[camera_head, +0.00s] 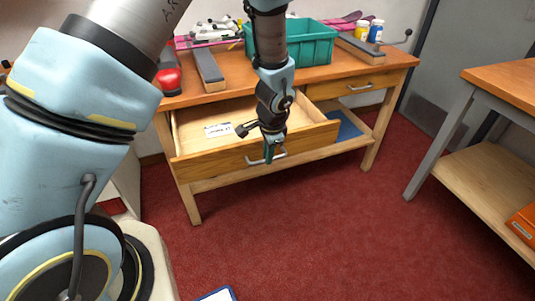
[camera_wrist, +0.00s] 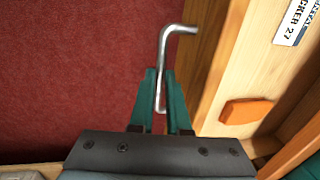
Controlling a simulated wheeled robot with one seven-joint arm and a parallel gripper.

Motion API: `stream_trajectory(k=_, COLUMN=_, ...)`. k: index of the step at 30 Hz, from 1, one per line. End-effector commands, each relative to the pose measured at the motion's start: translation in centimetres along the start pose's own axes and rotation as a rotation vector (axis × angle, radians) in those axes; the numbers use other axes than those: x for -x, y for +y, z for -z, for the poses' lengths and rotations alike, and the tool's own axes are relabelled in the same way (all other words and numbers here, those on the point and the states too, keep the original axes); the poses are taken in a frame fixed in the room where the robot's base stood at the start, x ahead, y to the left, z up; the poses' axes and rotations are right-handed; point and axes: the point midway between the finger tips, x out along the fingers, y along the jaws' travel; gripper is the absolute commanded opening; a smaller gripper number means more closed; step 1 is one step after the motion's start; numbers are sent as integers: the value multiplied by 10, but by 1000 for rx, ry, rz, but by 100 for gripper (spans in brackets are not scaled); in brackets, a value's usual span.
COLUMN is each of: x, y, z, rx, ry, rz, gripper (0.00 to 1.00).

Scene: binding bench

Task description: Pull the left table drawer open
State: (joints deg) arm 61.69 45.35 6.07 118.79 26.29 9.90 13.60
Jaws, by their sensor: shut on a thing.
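The left table drawer (camera_head: 215,160) stands well out from the wooden table (camera_head: 345,78), with its inside showing. Its metal bar handle (camera_head: 252,161) is on the front panel; in the wrist view the handle (camera_wrist: 163,45) runs between my teal fingers. My gripper (camera_head: 271,152) is shut on this handle, in front of the drawer front. In the wrist view my gripper (camera_wrist: 160,78) has one finger on each side of the bar. The arm hides part of the drawer's inside and front.
A white label (camera_head: 218,129) and an orange block (camera_wrist: 247,111) show in the drawer area. The right drawer (camera_head: 350,88) is shut. A teal crate (camera_head: 310,45) stands on the tabletop.

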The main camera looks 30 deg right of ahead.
Motion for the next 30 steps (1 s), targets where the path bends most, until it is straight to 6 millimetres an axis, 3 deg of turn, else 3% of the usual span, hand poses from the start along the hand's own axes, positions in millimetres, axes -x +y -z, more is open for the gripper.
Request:
stream_trajectory(k=4, x=1, y=-1, z=0, rx=0, ry=1, rz=1, gripper=27)
stream_trajectory(k=14, x=4, y=-1, z=1, rx=0, ry=2, rz=1, gripper=27)
stream_trajectory(k=30, x=92, y=-1, z=1, rx=1, ry=4, rz=3, gripper=27)
